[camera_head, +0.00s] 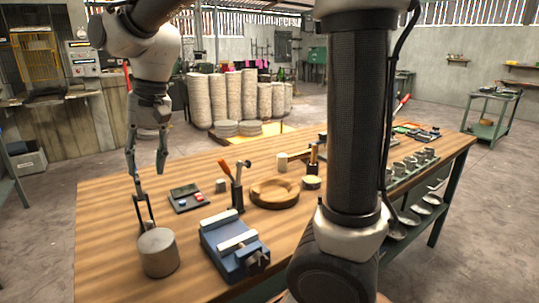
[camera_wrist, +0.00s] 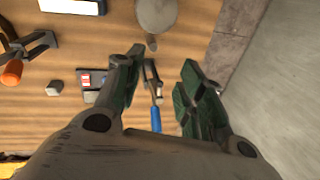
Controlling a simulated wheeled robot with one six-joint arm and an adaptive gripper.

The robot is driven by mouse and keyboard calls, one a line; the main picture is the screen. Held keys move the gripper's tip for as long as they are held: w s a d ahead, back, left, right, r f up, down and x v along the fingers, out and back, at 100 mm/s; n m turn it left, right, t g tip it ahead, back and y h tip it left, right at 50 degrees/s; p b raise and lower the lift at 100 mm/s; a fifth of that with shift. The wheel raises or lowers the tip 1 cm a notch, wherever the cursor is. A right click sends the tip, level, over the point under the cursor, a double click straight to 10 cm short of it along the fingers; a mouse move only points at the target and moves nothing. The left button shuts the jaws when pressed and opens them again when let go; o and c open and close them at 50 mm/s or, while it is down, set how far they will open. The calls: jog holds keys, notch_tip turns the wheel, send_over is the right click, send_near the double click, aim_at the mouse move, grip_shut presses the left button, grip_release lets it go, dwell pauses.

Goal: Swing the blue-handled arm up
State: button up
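The blue-handled arm shows in the wrist view as a blue handle (camera_wrist: 155,118) on a forked metal lever (camera_wrist: 150,76). In the head view its metal part (camera_head: 146,212) stands beside a grey cylinder (camera_head: 158,252) at the table's near left; I cannot make out the blue there. The grey cylinder is also at the top of the wrist view (camera_wrist: 157,14). My gripper (camera_head: 147,172) points down above the lever, and its fingers (camera_wrist: 162,60) are apart. In the wrist view the handle lies between the fingers, with gaps visible on both sides. I cannot tell the height difference.
A blue vise (camera_head: 233,245) stands right of the cylinder. A dark tray (camera_head: 188,200) with small coloured pieces, a tool holder (camera_head: 237,192) and a wooden bowl (camera_head: 275,194) are farther back. The table's edge and the floor (camera_wrist: 285,90) lie right in the wrist view.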

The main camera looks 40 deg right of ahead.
jog(key=s+d+t, duration=0.1)
jog(key=s+d, duration=0.3)
jog(key=d, duration=0.3)
jog(key=s+d+n+t+h, duration=0.1)
jog(key=s+d, duration=0.4)
jog(key=d, duration=0.3)
jog(key=s+d+t, duration=0.1)
jog(key=s+d, duration=0.3)
jog(key=d, duration=0.3)
jog(key=shift+s+d+h, duration=0.35)
jog(key=shift+d+h, duration=0.05)
jog(key=shift+n+t+h, duration=0.3)
jog(key=shift+t, duration=0.2)
jog(key=s+d, duration=0.1)
jog(key=s+d+f, duration=0.1)
jog(key=s, duration=0.1)
jog(key=shift+s+d+f, duration=0.1)
jog(key=shift+s+d, duration=0.1)
jog(key=shift+d, duration=0.1)
